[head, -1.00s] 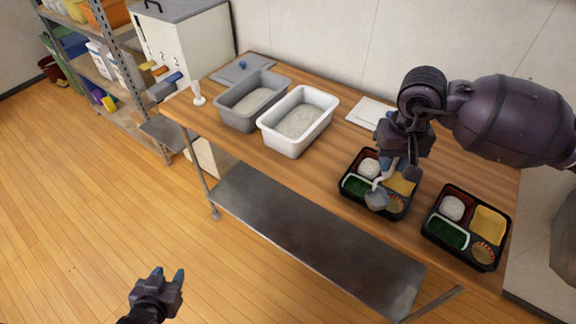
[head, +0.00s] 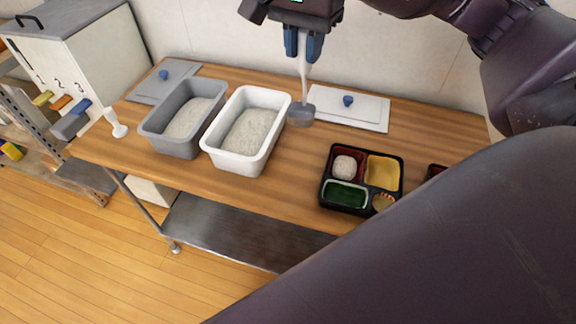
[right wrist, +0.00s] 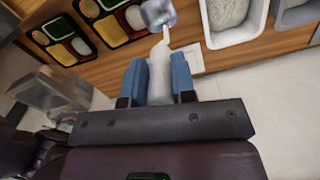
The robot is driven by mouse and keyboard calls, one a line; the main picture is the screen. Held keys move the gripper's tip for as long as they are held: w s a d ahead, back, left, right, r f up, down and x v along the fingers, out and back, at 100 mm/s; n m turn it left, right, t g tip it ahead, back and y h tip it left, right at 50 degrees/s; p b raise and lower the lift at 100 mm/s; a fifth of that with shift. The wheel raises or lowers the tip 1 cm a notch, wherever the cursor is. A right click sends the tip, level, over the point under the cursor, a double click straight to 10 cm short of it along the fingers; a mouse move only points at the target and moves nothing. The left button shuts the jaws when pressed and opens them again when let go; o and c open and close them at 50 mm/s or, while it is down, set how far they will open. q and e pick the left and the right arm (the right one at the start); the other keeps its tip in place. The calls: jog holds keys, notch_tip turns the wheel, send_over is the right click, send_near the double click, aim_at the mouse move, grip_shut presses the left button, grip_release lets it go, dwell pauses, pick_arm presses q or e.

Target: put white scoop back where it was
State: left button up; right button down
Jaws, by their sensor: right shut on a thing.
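My right gripper (head: 303,45) is shut on the white handle of the scoop (head: 304,82) and holds it hanging down, its grey metal bowl lowest. The bowl shows just right of the white bin (head: 207,146) and in front of the white lid; its height above the table is hard to tell. In the right wrist view, the handle of the scoop (right wrist: 160,78) sits between the blue fingertips of the gripper (right wrist: 160,82). The white bin holds pale grainy contents. My left gripper is not in view.
A grey bin (head: 150,136) stands left of the white bin. A white lid (head: 365,110) and a grey lid (head: 150,88) lie behind. A small white tool (head: 116,124) stands at the table's left. A filled bento tray (head: 322,200) sits at right, another mostly hidden by my arm.

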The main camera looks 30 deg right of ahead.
aim_at(305, 74)
jog(key=shift+d+r, duration=0.1)
jog(key=shift+m, duration=0.3)
jog(key=f, duration=0.5)
jog(key=shift+s+f, duration=0.2)
notch_tip(305, 74, down, 10)
jog(key=shift+w+f, duration=0.1)
jog(key=shift+f, duration=0.05)
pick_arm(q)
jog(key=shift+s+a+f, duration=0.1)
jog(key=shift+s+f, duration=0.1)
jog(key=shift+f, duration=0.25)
pick_arm(e)
notch_tip(305, 74, down, 4)
jog(key=shift+r, duration=0.1)
jog(key=shift+f+b, duration=0.2)
jog(key=shift+b, duration=0.1)
jog(key=c, duration=0.9)
grip_release()
jog(key=shift+c, duration=0.2)
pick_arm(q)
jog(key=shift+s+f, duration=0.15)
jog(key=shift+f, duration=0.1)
